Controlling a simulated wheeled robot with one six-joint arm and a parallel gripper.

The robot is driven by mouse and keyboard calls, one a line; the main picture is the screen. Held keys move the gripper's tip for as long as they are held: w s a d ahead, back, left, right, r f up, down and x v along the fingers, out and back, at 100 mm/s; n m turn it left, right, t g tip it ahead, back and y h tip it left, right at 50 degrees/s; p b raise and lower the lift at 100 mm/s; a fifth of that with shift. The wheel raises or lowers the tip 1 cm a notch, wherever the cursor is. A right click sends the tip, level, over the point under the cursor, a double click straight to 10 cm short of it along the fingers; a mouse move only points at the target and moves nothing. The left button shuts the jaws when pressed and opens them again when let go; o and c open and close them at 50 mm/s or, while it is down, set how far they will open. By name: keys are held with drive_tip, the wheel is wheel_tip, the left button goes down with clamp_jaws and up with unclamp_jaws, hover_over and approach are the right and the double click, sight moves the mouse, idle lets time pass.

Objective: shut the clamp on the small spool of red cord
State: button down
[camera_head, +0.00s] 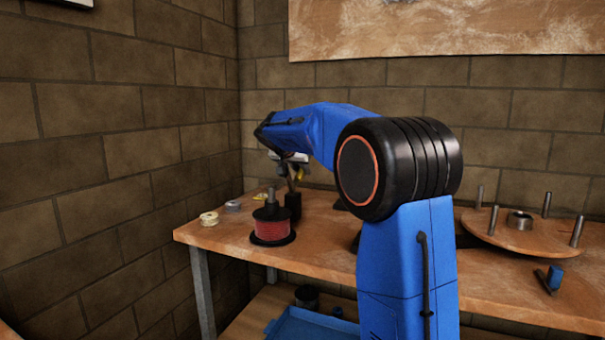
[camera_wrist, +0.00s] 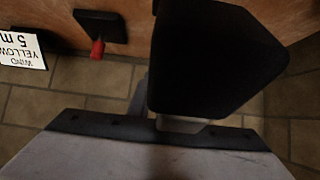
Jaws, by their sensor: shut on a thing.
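The spool of red cord (camera_head: 271,229) stands upright on a black round base near the left end of the workbench, with a black cap and a grey pin above it. My gripper (camera_head: 292,184) points down just behind and right of the spool, apart from the red cord as far as I can tell. It is shut on a dark block (camera_head: 293,205), which fills the middle of the wrist view (camera_wrist: 215,55). Whether this block is part of the clamp I cannot tell. A red-tipped piece (camera_wrist: 97,50) on a black plate shows at the wrist view's top left.
A cream spool (camera_head: 209,218) and a grey ring (camera_head: 232,206) lie at the bench's left end. A white card (camera_wrist: 22,48) reads "WIND YELLOW 5 m". A round wooden disc (camera_head: 480,232) with upright pins stands right. A blue tray (camera_head: 310,328) sits below.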

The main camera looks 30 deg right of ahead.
drive_tip(key=shift+s+a+r+t+h, duration=0.3)
drive_tip(key=shift+r+t+h, duration=0.2)
drive_tip(key=shift+h, duration=0.1)
drive_tip(key=c, duration=1.6)
unclamp_jaws()
drive_tip(key=v, duration=1.7)
drive_tip(key=shift+a+r, duration=0.1)
drive_tip(key=shift+r, duration=0.1)
